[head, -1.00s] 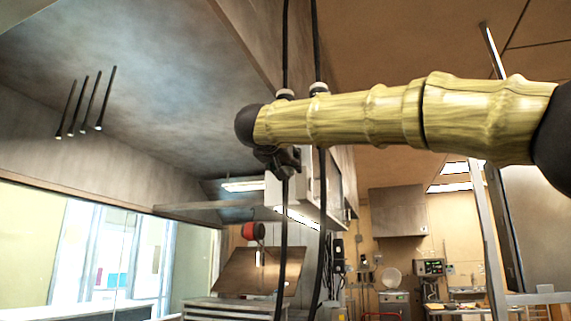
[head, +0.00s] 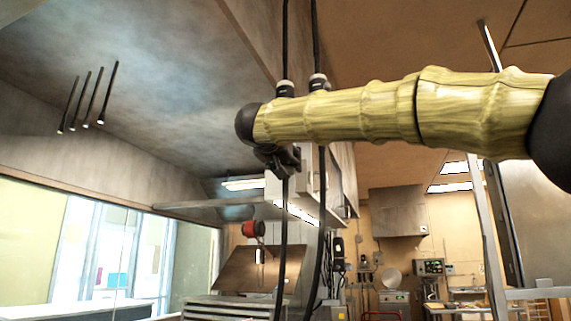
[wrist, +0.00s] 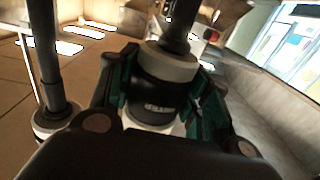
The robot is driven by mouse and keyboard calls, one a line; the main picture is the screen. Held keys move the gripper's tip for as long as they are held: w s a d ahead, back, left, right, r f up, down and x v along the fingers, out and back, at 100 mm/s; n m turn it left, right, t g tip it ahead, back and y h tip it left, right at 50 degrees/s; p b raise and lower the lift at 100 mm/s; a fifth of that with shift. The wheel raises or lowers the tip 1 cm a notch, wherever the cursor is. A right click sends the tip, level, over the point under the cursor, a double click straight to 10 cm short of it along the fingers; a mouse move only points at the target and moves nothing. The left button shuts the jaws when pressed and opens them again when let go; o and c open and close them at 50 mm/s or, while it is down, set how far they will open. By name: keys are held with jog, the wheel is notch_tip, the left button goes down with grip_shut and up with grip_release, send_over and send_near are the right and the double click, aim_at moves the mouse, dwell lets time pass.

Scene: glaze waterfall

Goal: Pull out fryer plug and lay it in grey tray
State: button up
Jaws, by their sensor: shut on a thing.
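In the wrist view my gripper (wrist: 158,108) is shut around a round black plug body (wrist: 158,92) with a pale collar and small lettering I cannot read. A dark cable rises from the collar. In the head view my gripper (head: 278,158) is below the wrist, at the left of two hanging cables. The left connector (head: 285,89) shows just above my arm, and my arm hides the stretch beneath it. A second, similar connector (head: 318,82) hangs to its right, and it shows at the left in the wrist view (wrist: 55,117). I cannot make out the grey tray for certain.
A grey slatted surface (head: 232,307) is low at the centre left, with a brown panel (head: 248,270) behind it. A wall cabinet (head: 397,212) is at the back. A metal upright (head: 497,235) stands at the right. The second cable hangs close beside my gripper.

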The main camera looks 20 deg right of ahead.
jog(key=shift+f+b, duration=1.05)
jog(key=shift+b, duration=0.1)
jog(key=shift+r, duration=0.1)
dwell(1.0)
jog(key=shift+r+p, duration=2.1)
jog(key=shift+p, duration=0.6)
jog(key=shift+f, duration=0.25)
jog(key=shift+r+p, duration=2.8)
jog(key=shift+p, duration=0.55)
jog(key=shift+a+f, duration=0.1)
jog(key=shift+f, duration=0.05)
